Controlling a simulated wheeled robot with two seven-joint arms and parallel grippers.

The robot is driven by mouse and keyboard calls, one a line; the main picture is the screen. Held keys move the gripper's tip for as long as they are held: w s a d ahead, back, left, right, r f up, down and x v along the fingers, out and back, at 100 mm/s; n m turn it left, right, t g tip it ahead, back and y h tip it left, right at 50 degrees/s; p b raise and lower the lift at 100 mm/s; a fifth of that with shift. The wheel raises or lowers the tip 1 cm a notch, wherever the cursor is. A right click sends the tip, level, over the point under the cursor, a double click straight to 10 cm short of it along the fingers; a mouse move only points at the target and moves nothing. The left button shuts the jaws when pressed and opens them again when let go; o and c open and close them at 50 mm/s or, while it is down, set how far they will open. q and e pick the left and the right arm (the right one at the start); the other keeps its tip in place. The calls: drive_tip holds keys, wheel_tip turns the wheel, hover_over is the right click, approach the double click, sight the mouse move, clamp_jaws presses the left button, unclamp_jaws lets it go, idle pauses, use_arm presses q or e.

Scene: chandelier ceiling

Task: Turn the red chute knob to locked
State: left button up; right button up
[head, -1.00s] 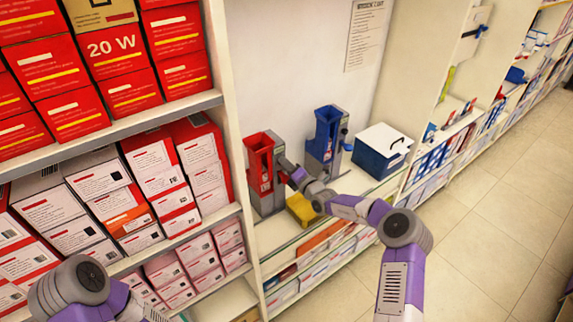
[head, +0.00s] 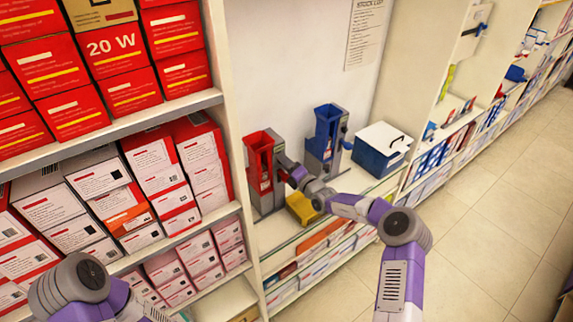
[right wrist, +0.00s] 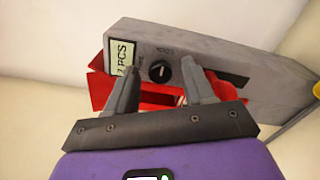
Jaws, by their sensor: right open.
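The red chute (head: 260,153) stands upright on a grey base on the shelf. In the right wrist view its grey side panel (right wrist: 225,58) carries a round dark knob (right wrist: 159,71) with a short, slightly slanted pale mark. Small lettering above the knob is too blurred to read. My right gripper (right wrist: 162,76) is open, with one finger on each side of the knob in the picture; I cannot tell whether they touch it. In the head view my right gripper (head: 285,166) is at the chute's right side and hides the knob. My left gripper is out of view.
A blue chute (head: 326,130) stands to the right of the red one, beside a blue box with a white lid (head: 382,149). A yellow block (head: 302,208) lies in front, under my right wrist. Shelves of red and white boxes (head: 150,158) fill the left.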

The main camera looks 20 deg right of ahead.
drive_tip(key=v, duration=0.7)
drive_tip(key=shift+s, duration=0.3)
drive_tip(key=shift+d, duration=0.1)
